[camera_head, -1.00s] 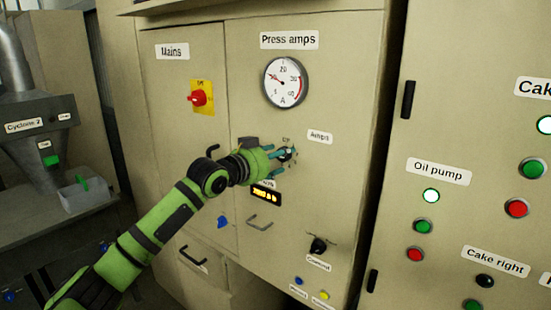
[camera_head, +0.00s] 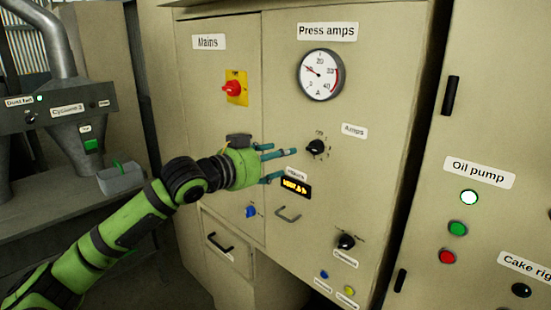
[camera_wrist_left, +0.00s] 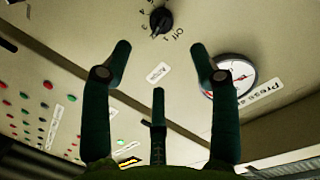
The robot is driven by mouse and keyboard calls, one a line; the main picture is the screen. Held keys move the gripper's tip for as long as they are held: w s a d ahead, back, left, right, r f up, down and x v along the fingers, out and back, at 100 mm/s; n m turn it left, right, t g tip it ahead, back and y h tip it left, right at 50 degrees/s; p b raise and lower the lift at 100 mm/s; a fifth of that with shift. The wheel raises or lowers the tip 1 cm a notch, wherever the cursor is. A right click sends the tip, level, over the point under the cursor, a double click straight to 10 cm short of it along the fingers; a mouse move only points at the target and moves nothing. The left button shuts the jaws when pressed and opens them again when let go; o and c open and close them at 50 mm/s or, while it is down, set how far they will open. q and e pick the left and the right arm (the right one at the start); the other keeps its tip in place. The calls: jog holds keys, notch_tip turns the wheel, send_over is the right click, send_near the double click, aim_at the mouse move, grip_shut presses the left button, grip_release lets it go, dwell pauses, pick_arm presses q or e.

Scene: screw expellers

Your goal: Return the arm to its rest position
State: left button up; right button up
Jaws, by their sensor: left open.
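My left gripper (camera_head: 282,164) is open and empty in front of the beige cabinet, just left of the black Amps selector knob (camera_head: 317,147). A gap shows between its fingertips and the knob. In the left wrist view the gripper's (camera_wrist_left: 158,75) fingers are spread, and the knob (camera_wrist_left: 160,19) lies beyond them, near the top edge. The press amps gauge (camera_wrist_left: 228,76) shows partly behind one finger there. My right gripper is not in view.
The cabinet carries a red mains switch (camera_head: 233,88), the round gauge (camera_head: 320,75), a small lit display (camera_head: 296,187) and a lower black knob (camera_head: 346,241). A neighbouring panel has an oil pump lamp (camera_head: 468,197) and buttons. A grey cyclone (camera_head: 75,130) stands left.

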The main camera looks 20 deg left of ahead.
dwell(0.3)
